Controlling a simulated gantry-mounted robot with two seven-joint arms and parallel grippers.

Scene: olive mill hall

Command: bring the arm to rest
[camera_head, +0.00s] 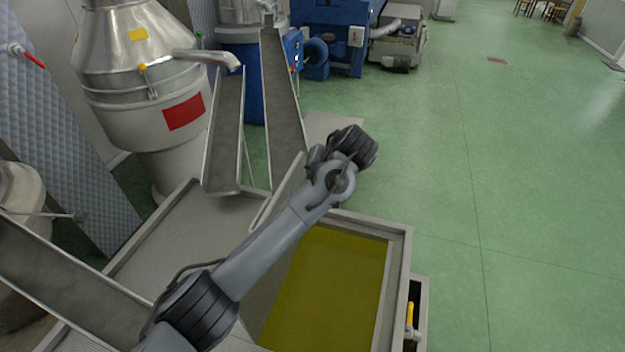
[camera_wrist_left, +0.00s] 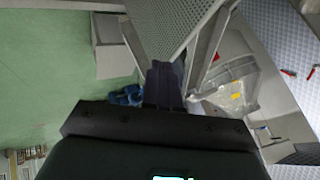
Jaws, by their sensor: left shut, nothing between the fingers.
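My left arm (camera_head: 270,245) comes in from the lower left in the head view. It reaches up and right across the metal basin, its dark wrist end over the basin's far side. The fingers are hard to make out there. In the left wrist view my left gripper (camera_wrist_left: 165,70) shows its dark fingers together, with nothing between them. A perforated metal sheet (camera_wrist_left: 180,28) lies beyond the fingertips; I cannot tell whether they touch. My right gripper is in neither view.
The metal basin (camera_head: 402,275) holds yellow-green liquid (camera_head: 330,285). Metal chutes (camera_head: 282,105) slope down behind it. A steel tank (camera_head: 135,90) with a red label stands at the left. Blue machinery (camera_head: 325,35) stands at the back. Green floor (camera_head: 520,190) is clear at the right.

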